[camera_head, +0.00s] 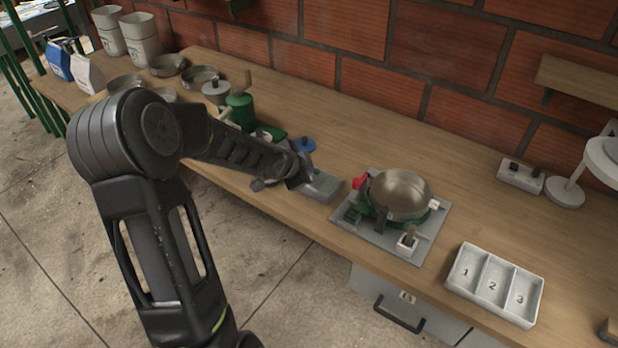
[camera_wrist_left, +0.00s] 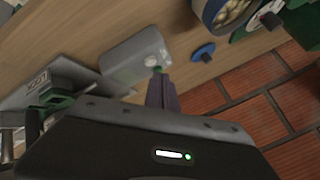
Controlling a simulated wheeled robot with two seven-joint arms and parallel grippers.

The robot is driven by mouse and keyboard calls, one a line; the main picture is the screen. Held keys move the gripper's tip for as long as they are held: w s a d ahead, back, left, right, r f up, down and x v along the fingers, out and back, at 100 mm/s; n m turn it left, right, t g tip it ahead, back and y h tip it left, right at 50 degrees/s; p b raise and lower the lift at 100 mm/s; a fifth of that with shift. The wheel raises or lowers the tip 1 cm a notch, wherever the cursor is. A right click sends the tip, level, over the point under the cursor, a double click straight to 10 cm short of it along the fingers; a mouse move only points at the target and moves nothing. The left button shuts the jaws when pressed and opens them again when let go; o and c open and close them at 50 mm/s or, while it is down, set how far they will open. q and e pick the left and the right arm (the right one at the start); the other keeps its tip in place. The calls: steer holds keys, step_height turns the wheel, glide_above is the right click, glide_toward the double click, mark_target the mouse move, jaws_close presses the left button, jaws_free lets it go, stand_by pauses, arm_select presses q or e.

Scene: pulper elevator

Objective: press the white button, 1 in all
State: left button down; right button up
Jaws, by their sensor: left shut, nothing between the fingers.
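A grey box (camera_head: 324,188) sits on the wooden bench left of the pan. The left wrist view also shows the box (camera_wrist_left: 127,62), with a small round white button (camera_wrist_left: 151,61) on it. My left gripper (camera_head: 300,182) is at the box's left end in the head view, hiding part of it. In the left wrist view the gripper's fingertips (camera_wrist_left: 158,76) are together and empty, close to the white button. Whether they touch it I cannot tell. My right gripper is in neither view.
A metal pan (camera_head: 399,194) sits in a green holder on a grey plate (camera_head: 345,232) to the right. A blue knob (camera_head: 305,145) is behind the box. A numbered white tray (camera_head: 534,306) and a switch box (camera_head: 520,176) are farther right. The bench between them is clear.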

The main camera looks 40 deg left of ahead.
arm_select(q)
steer(key=shift+f, duration=0.15)
steer(key=shift+f+b, duration=0.3)
steer(key=shift+f+b, duration=0.4)
steer(key=shift+f, duration=0.05)
stand_by(0.5)
stand_by(0.4)
steer(key=shift+r+p, duration=0.9)
steer(key=shift+p, duration=0.05)
step_height(320, 180, up, 5)
steer(key=p, duration=0.5)
stand_by(0.6)
